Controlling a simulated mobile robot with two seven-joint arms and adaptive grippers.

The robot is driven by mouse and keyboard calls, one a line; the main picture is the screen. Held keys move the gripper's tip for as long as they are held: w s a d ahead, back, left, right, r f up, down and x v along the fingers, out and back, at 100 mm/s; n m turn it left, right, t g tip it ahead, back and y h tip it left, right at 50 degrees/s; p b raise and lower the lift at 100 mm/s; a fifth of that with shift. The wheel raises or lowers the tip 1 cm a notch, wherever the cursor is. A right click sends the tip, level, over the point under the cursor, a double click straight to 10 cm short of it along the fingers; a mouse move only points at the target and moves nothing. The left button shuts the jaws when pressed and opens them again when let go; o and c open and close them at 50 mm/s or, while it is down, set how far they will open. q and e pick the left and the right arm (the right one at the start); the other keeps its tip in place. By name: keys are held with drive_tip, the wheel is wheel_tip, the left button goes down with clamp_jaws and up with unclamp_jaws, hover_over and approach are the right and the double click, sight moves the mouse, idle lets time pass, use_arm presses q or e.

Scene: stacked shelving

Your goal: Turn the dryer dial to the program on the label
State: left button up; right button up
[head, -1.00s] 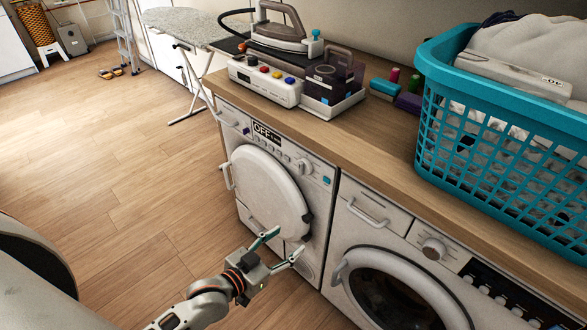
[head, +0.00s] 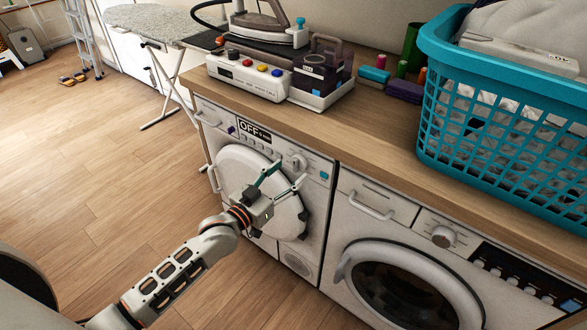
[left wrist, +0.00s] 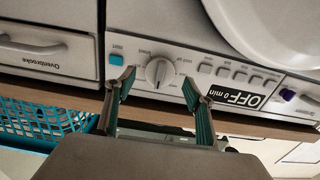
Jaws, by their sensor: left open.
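The dryer (head: 215,122) is the left white machine under the wooden counter, with its round door shut. Its display (head: 255,132) reads "OFF 0 min". The dial (head: 299,162) is a pale knob right of the display; in the left wrist view the dial (left wrist: 159,72) appears between my fingertips, with printing around it too small to read. My left gripper (head: 287,177) is open and empty in front of the dryer, just below the dial in the head view. The wrist view does not show contact. I cannot make out a program label. My right gripper is not in view.
A washing machine (head: 372,214) stands right of the dryer. A teal laundry basket (head: 455,140) and an iron (head: 262,28) on its station stand on the counter (head: 380,125). An ironing board (head: 150,20) is behind at left. The wooden floor (head: 90,190) is open at left.

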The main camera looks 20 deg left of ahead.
sight(294, 167)
use_arm(q)
drive_tip(key=shift+x, duration=1.6)
drive_tip(key=c, duration=1.1)
